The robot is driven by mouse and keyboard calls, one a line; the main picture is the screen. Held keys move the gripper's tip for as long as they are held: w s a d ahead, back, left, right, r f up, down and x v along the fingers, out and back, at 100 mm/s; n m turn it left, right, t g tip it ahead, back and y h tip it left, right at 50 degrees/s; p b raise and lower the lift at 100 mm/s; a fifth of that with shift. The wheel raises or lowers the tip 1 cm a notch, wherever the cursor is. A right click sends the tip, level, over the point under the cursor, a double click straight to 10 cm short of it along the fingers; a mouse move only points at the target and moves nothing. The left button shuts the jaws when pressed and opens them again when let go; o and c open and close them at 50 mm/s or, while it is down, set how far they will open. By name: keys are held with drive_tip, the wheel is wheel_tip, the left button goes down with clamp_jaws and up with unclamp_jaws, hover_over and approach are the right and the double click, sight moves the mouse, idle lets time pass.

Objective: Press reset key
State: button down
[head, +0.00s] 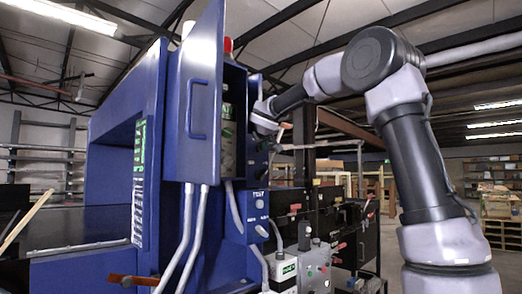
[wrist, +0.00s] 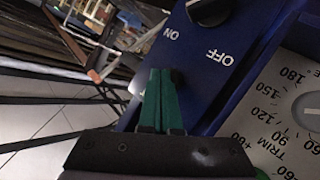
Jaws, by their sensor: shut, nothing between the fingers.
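In the wrist view, my gripper (wrist: 160,72) shows as two green fingers held together, with nothing between them. The fingertips lie over the edge of a blue panel (wrist: 215,85) marked ON and OFF. A small dark round part (wrist: 177,77) shows right beside the fingertips; I cannot tell whether they touch it. A black rotary knob (wrist: 208,10) sits above ON and OFF. I cannot make out any label reading reset.
A white TRIM dial plate (wrist: 285,115) is at the right in the wrist view. In the head view, an open blue cabinet door (head: 200,100) with a handle stands left of my wrist. Grey conduits (head: 183,240) run below it. Small boxes (head: 283,270) stand lower down.

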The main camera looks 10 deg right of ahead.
idle(0.5)
drive_tip(key=shift+s+d, duration=0.45)
drive_tip(key=shift+s, duration=0.2)
drive_tip(key=s+d, duration=0.1)
drive_tip(key=s, duration=0.1)
drive_tip(key=s+d, duration=0.2)
idle(0.4)
drive_tip(key=shift+s, duration=0.1)
idle(0.5)
